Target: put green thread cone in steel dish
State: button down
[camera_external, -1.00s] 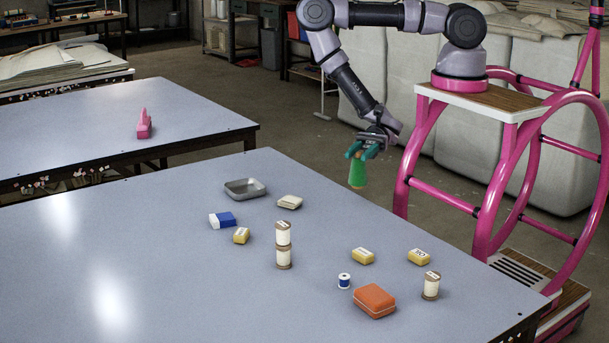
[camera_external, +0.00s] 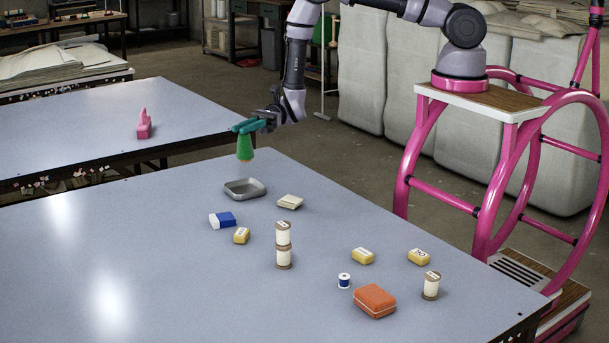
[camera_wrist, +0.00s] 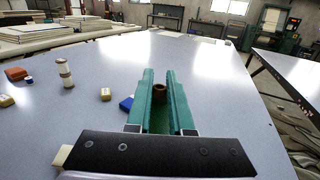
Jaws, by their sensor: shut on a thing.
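The green thread cone (camera_external: 245,148) hangs upright from my gripper (camera_external: 246,127) in the external view. My gripper is shut on it, above and a little behind the steel dish as seen there. In the wrist view the cone's brown tip (camera_wrist: 159,89) shows between the two green fingers (camera_wrist: 160,100). The steel dish (camera_external: 245,194) is a shallow grey tray near the far corner of the table, and it looks empty. The cone appears clear of the dish and the tabletop. I cannot make out the dish in the wrist view.
A beige block (camera_external: 290,202) lies just right of the dish. A blue and white box (camera_external: 222,220) and a yellow block (camera_external: 241,236) lie in front of it. Stacked spools (camera_external: 283,245) stand farther forward. An orange case (camera_external: 374,301) is near the front. The table's left side is clear.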

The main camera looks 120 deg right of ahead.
aim_at(244, 161)
jog(key=f, duration=0.5)
jog(key=shift+w+d+f, duration=0.15)
jog(key=shift+d+f, duration=0.15)
jog(key=shift+f, duration=2.1)
jog(key=c, duration=0.5)
grip_release()
